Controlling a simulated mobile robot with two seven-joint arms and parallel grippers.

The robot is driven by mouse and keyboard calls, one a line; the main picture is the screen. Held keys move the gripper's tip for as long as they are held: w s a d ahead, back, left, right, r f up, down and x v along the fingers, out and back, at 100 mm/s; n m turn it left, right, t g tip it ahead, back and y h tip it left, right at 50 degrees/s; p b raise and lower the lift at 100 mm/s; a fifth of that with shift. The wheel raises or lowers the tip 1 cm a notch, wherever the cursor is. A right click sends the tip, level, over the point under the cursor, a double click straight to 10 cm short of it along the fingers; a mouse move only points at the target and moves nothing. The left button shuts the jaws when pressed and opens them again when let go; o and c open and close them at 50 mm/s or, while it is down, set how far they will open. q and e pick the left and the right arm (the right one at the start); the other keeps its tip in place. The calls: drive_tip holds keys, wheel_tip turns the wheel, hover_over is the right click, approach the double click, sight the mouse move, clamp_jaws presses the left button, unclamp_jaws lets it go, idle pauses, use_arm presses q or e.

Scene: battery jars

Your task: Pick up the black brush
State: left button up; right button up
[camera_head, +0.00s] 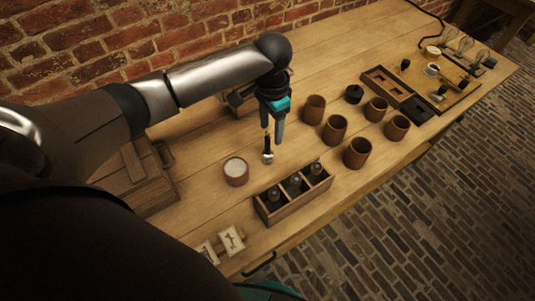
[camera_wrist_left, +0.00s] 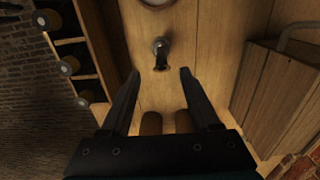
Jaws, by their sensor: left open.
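The black brush (camera_head: 267,152) is a small dark piece with a pale upper part, and it seems to stand upright on the wooden table. In the left wrist view the brush (camera_wrist_left: 161,55) lies just beyond the fingertips, near the middle line between them. My left gripper (camera_head: 271,140) points down above the table, close to the brush. Its fingers are apart and empty; in its wrist view the open jaws (camera_wrist_left: 159,72) frame bare table. I cannot tell the exact height gap to the brush. My right gripper is not in view.
A round jar with a pale top (camera_head: 236,170) stands left of the brush. A divided wooden box (camera_head: 293,203) with bottles is in front. Several brown cups (camera_head: 334,129) stand to the right. A wooden case (camera_head: 137,178) is at left. Small bare table patches lie between.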

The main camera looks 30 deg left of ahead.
sight(268, 147)
use_arm(q)
drive_tip(key=shift+s+a+f+b, duration=0.1)
drive_tip(key=shift+f+b, duration=0.1)
drive_tip(key=shift+f, duration=0.85)
drive_tip(key=shift+s+a+f+b, duration=0.1)
drive_tip(key=shift+a+f+b, duration=0.1)
drive_tip(key=shift+f, duration=0.85)
drive_tip(key=shift+s+a+f+b, duration=0.1)
drive_tip(key=shift+f+b, duration=0.1)
drive_tip(key=shift+f, duration=0.85)
clamp_jaws()
